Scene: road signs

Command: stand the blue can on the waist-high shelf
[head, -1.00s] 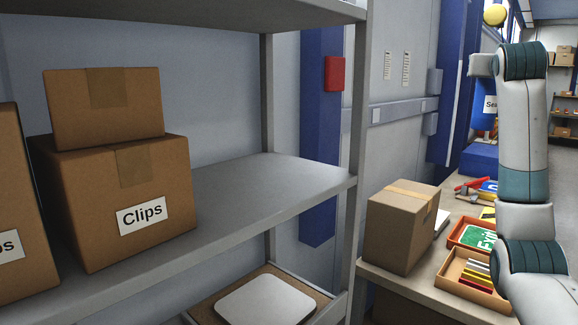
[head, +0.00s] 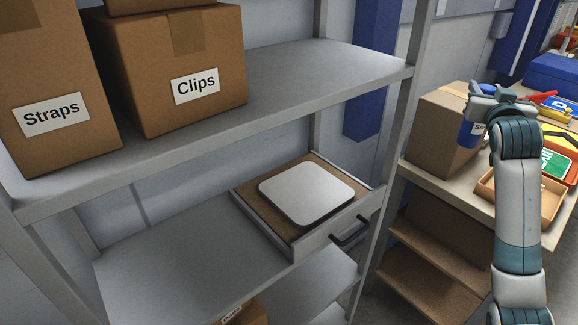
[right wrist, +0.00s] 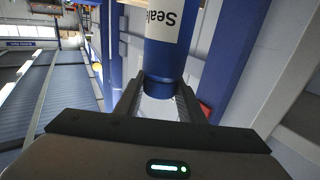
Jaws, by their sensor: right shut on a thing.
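The blue can (head: 469,134) with a white label is held in my right gripper (head: 486,97), in front of a cardboard box on the side table. In the right wrist view the can (right wrist: 165,60) sits between the two fingers of the gripper (right wrist: 161,100), its label upside down and partly cut off. The shelf unit stands left of the can. Its middle shelf (head: 150,262) has a bare left part and a low drawer-like tray (head: 291,247) on the right bearing a white plate (head: 306,192). The can is clear of the shelves. My left gripper is out of view.
The upper shelf (head: 300,85) carries boxes labelled Straps (head: 60,90) and Clips (head: 180,85); its right part is bare. A grey post (head: 398,125) stands between shelves and can. The side table holds a cardboard box (head: 435,130), an open tray (head: 530,200) and signs.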

